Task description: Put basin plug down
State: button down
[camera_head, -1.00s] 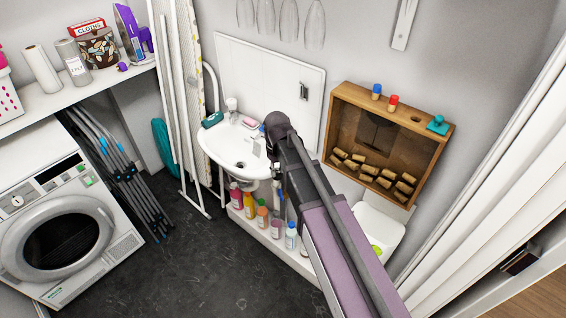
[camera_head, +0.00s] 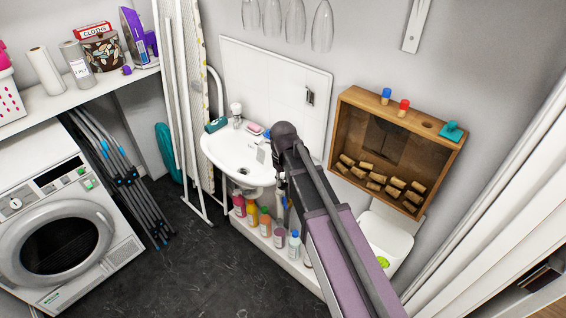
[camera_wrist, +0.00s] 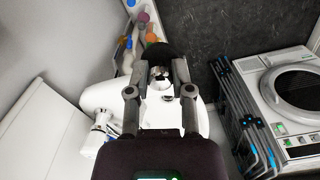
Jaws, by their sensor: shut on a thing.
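My gripper (camera_wrist: 160,66) shows in the wrist view with its two fingers closed around a small dark round thing (camera_wrist: 158,51), which I take to be the basin plug. A shiny silver part shows just below it between the fingers; I cannot tell whether it belongs to the plug. The white basin (camera_wrist: 97,96) lies beneath the gripper. In the head view the basin (camera_head: 222,152) is on the back wall, with its dark drain hole visible. My arm hides the gripper and the plug there.
A soap bar (camera_head: 254,128) and a tap (camera_head: 236,112) are at the basin's back edge. Several bottles (camera_head: 265,221) stand below. A wooden box (camera_head: 343,126) hangs right of the basin. The dryer (camera_head: 62,235) is at left. Dark floor (camera_head: 170,275) is clear.

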jog(key=w, duration=0.4)
jog(key=w+a+f, duration=0.1)
jog(key=w, duration=0.3)
jog(key=w+b, duration=0.1)
jog(key=w, duration=0.4)
jog(key=shift+a+f, duration=0.15)
jog(key=shift+w, duration=0.4)
jog(key=shift+w+a+f, duration=0.1)
jog(key=shift+w+f, duration=0.15)
jog(key=shift+w, duration=0.05)
jog(key=shift+s+f+b, duration=0.15)
jog(key=shift+f+b, duration=1.45)
jog(key=shift+b, duration=0.25)
jog(key=shift+f, duration=0.1)
jog(key=c, duration=0.5)
grip_release()
jog(key=shift+r, duration=0.2)
